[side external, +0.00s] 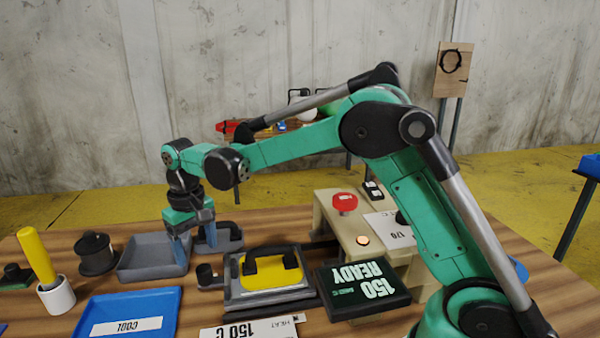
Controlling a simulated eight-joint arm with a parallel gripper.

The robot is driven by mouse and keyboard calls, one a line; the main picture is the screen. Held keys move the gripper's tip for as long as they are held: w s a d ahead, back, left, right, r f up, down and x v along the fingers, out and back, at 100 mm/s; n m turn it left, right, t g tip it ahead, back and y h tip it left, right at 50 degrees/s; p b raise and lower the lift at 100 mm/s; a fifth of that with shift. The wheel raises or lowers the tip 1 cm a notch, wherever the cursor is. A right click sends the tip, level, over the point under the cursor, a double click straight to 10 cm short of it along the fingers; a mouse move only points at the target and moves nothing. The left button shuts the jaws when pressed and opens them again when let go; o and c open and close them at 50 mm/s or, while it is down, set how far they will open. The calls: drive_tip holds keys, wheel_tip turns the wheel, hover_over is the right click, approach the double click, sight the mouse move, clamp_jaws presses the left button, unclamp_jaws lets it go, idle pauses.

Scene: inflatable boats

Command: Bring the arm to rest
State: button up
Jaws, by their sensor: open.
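My gripper (193,245) points down at the left of my green arm. Its two blue-grey fingers stand apart with nothing seen between them. The fingertips are over or at the right part of a grey tray (140,270); I cannot tell whether they touch it. My arm reaches left across the wooden table (90,325) from its base at the lower right. My arm hides part of the beige box behind it.
A press with a yellow plate (288,270) and black handle lies right of my gripper. Beyond it are a black "150 READY" display (362,288) and a beige box with a red button (345,202). A blue tray (165,299), a white cup (56,296) with a yellow cylinder and a black weight (96,252) stand left.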

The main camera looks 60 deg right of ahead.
drive_tip(key=s+d+r+t, duration=0.1)
drive_tip(key=s+r+t, duration=0.1)
drive_tip(key=s, duration=0.5)
drive_tip(key=s+d+r+n+t, duration=0.1)
drive_tip(key=s+r+t, duration=0.2)
drive_tip(key=s+t, duration=0.2)
drive_tip(key=s, duration=0.3)
drive_tip(key=shift+d+r, duration=0.15)
drive_tip(key=shift+d, duration=0.25)
